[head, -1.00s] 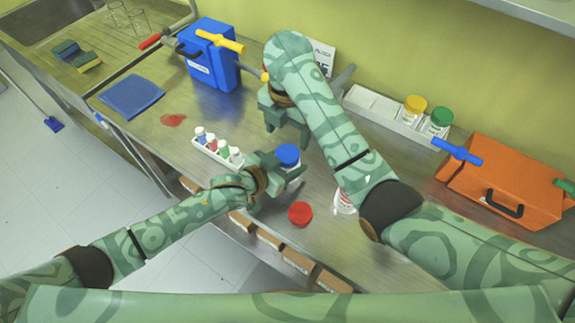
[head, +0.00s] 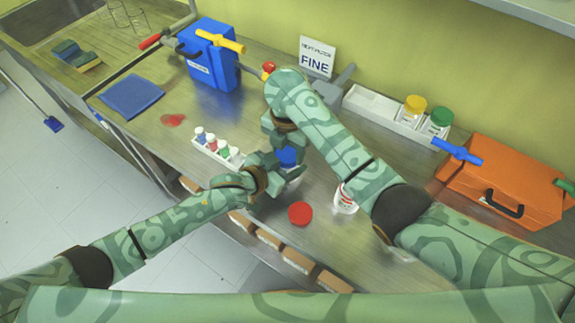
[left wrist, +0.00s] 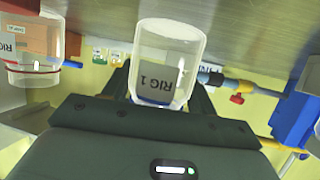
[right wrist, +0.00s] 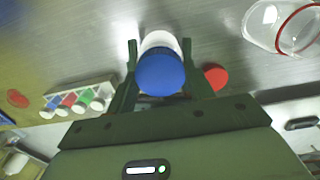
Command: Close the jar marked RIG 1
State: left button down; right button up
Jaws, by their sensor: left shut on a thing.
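The jar marked RIG 1 (left wrist: 163,55) is clear glass and stands upright on the steel bench; its label shows upside down in the left wrist view. My left gripper (head: 280,172) is shut on it from the side. A blue lid (right wrist: 161,73) sits at the jar's mouth; I cannot tell whether it is screwed tight. In the head view the lid (head: 287,156) is partly covered by my right gripper (head: 283,143). The right gripper is above the jar, its fingers open on either side of the lid, with little gap.
A red lid (head: 300,213) lies on the bench, near an open clear jar with a red ring (right wrist: 290,25). A rack of small bottles (head: 216,149) stands to the left. A white tray (head: 372,103), an orange box (head: 505,180) and a blue box (head: 208,65) are farther back.

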jog(key=m, duration=0.4)
jog(key=shift+m, duration=0.4)
jog(key=m, duration=0.5)
jog(key=o, duration=1)
jog(key=shift+o, duration=0.2)
jog(key=shift+s, duration=0.1)
